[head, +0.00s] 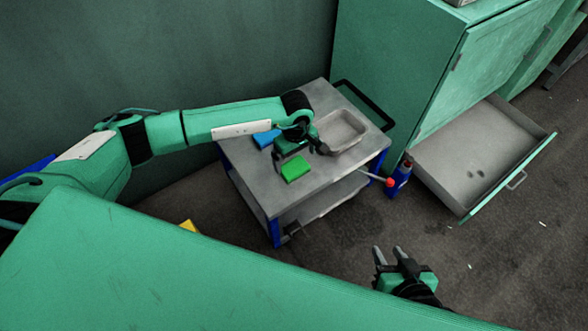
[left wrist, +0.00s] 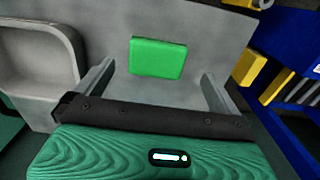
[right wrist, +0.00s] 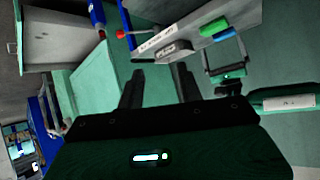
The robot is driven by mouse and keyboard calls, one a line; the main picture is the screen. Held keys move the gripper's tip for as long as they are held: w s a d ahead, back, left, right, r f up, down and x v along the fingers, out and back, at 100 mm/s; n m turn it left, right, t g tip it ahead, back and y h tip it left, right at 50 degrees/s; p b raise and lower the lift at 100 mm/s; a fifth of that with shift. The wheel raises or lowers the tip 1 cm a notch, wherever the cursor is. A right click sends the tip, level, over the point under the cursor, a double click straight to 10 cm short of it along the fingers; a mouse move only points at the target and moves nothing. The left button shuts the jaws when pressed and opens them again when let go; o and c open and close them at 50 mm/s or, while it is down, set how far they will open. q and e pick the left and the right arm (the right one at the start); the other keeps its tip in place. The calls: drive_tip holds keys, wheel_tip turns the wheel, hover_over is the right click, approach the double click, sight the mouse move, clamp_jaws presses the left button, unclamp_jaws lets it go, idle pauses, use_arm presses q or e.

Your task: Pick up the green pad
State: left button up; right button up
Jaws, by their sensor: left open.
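The green pad (head: 295,169) lies flat on the grey top of a small cart (head: 262,187). My left gripper (head: 300,153) is above the cart top, just behind the pad in the head view. In the left wrist view the pad (left wrist: 157,58) lies beyond and between the two spread fingers (left wrist: 155,88), apart from them. The left gripper is open and empty. My right gripper (head: 388,254) is away from the cart, over the floor side at the lower right. Its fingers (right wrist: 160,85) stand apart with nothing held. The green pad (right wrist: 214,27) also shows in the right wrist view.
A blue pad (head: 266,138) lies beside my left gripper on the cart. A sunken tray (head: 343,131) is at the cart's right part. A blue bottle with a red top (head: 398,180) stands by the cart. An open drawer (head: 475,150) juts from the green cabinet (head: 400,70).

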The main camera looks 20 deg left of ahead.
sight(295, 168)
use_arm(q)
drive_tip(key=f, duration=0.4)
drive_tip(key=f+b, duration=0.1)
drive_tip(key=f, duration=0.1)
drive_tip(key=shift+w+f, duration=0.25)
use_arm(e)
drive_tip(key=shift+w+a+r+t+y, duration=0.1)
drive_tip(key=shift+a+t+y, duration=0.15)
drive_tip(key=shift+a+t, duration=0.2)
drive_tip(key=shift+w+a+r+t+y, duration=0.1)
drive_tip(key=shift+a+t+y, duration=0.2)
drive_tip(key=shift+a, duration=0.25)
use_arm(q)
drive_tip(key=c, duration=1)
use_arm(e)
drive_tip(key=shift+f, duration=0.1)
use_arm(q)
drive_tip(key=shift+o, duration=0.2)
drive_tip(key=shift+r, duration=0.1)
wheel_tip(295, 168, up, 20)
drive_tip(key=p, duration=0.2)
use_arm(e)
drive_tip(key=d+g, duration=0.1)
drive_tip(key=s+d+g+h, duration=0.1)
drive_tip(key=d, duration=0.1)
drive_tip(key=d+g+h, duration=0.1)
drive_tip(key=shift+s+d+h, duration=0.25)
drive_tip(key=shift+s+d, duration=0.1)
drive_tip(key=shift+d, duration=0.05)
